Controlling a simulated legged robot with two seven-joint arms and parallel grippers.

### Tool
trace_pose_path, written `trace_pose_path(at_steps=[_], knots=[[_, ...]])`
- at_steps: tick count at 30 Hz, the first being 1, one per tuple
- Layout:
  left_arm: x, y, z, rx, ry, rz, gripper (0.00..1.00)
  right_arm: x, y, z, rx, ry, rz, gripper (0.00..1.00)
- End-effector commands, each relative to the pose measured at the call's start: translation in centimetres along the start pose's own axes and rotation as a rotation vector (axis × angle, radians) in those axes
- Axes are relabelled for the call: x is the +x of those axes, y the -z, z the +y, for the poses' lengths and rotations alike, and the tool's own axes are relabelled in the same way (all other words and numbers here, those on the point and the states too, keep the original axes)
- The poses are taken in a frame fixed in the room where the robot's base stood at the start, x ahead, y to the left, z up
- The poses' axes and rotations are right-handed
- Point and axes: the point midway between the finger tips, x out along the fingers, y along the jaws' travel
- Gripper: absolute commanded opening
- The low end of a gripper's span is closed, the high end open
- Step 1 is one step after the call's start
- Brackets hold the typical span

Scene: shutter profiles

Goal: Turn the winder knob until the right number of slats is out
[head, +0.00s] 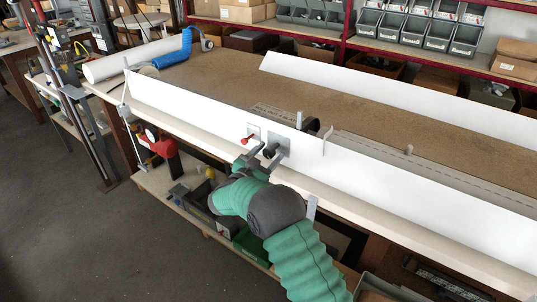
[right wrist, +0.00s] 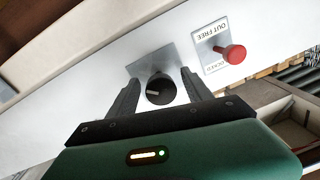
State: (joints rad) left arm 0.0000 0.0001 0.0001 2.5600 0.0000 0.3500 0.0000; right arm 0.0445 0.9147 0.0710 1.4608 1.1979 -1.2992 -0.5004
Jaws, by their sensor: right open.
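The black winder knob (head: 270,152) sits on a grey plate on the front of a long white panel (head: 400,177). In the right wrist view the knob (right wrist: 159,91) has a pale pointer mark. My right gripper (head: 262,159) is open there, its fingers (right wrist: 160,80) on either side of the knob. I cannot tell whether they touch it. Beside the knob is a red-tipped lever (right wrist: 234,54) on a plate marked "OUT FREE" and "LOCKED". Grey slat-like strips (head: 440,171) lie behind the panel; their number is unclear. My left gripper is not in view.
A brown bench top (head: 215,78) lies behind the panel, with a second white board (head: 360,90) further back. A red device (head: 163,150) is below the panel's left part.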

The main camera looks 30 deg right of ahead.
Motion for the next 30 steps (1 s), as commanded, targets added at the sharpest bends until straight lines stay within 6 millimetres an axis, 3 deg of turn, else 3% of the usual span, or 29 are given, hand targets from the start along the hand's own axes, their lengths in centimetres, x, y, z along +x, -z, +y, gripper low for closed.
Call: trace_pose_path(at_steps=[7, 21, 30], knots=[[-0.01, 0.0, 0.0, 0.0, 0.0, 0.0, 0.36, 0.12, 0.03, -0.03, 0.0, 0.0, 0.0, 0.58], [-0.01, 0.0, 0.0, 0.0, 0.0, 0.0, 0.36, 0.08, 0.01, -0.01, 0.001, 0.0, 0.0, 0.0], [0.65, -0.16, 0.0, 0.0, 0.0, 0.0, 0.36, 0.09, 0.0, -0.06, 0.105, 0.001, 0.006, 0.0]])
